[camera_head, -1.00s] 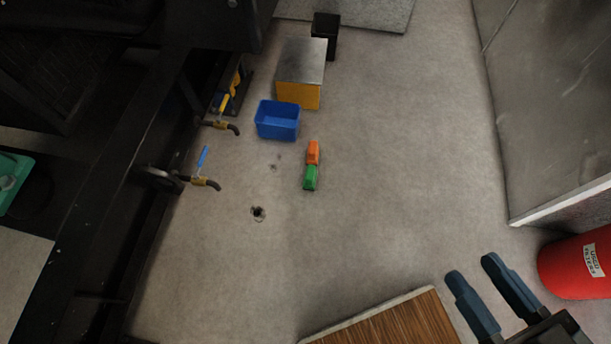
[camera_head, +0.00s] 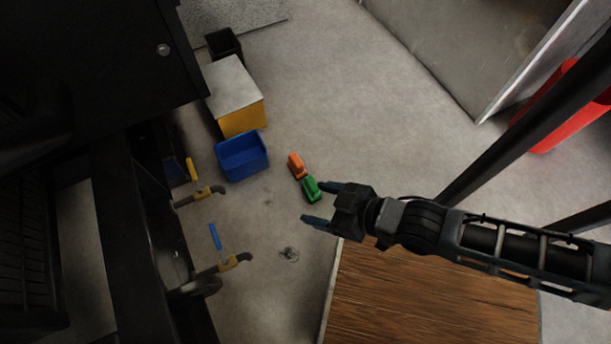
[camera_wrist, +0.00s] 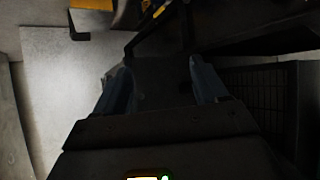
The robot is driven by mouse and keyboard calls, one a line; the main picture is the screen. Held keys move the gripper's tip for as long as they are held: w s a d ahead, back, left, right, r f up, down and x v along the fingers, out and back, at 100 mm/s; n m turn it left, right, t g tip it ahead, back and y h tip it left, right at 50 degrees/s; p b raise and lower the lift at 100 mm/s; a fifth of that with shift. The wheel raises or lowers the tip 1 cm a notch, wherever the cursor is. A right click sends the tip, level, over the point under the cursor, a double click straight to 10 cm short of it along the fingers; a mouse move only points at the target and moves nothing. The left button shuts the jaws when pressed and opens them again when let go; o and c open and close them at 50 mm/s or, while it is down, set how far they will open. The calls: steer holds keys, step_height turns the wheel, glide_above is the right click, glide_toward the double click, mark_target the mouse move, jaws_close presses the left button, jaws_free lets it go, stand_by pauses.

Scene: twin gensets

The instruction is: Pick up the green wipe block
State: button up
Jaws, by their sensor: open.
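The green wipe block (camera_head: 311,189) lies on the grey floor in the head view, close to the orange block (camera_head: 297,166). My gripper (camera_head: 318,204) is open and empty, its two fingers pointing left. In the picture its upper fingertip is right beside the green block; I cannot tell how high the gripper is above the floor. In the wrist view the open fingers (camera_wrist: 162,82) show, with dark machinery and pale floor beyond. I cannot make out the green block there.
A blue bin (camera_head: 242,157) stands left of the blocks, with a yellow box (camera_head: 238,98) behind it. Valves with yellow (camera_head: 192,169) and blue (camera_head: 215,236) handles stick out at left. A wooden top (camera_head: 420,295) lies under my arm. A red drum (camera_head: 575,112) stands at right.

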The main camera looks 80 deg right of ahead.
steer(key=w+d+f+m+g+b, duration=0.1)
steer(key=w+d+f+b, duration=0.1)
steer(key=f, duration=0.5)
steer(key=w+d+f+g+b, duration=0.1)
steer(key=d+f, duration=0.1)
steer(key=f, duration=0.6)
steer(key=m+g+y+b, duration=0.2)
steer(key=m+g+b, duration=0.55)
steer(key=b, duration=0.75)
glide_above(312, 183)
steer(key=shift+n+g, duration=0.55)
steer(key=f, duration=3.1)
steer(key=shift+w+a, duration=0.35)
steer(key=shift+a, duration=0.05)
steer(key=shift+s+d+f+y+b, duration=0.1)
steer(key=shift+d+f+y+b, duration=0.15)
steer(key=shift+d+y+b, duration=0.2)
steer(key=f+b, duration=0.1)
steer(key=f, duration=0.1)
steer(key=f+b, duration=0.2)
steer(key=f, duration=0.1)
steer(key=f+b, duration=0.2)
steer(key=shift+s+f, duration=0.2)
steer(key=shift+s, duration=0.1)
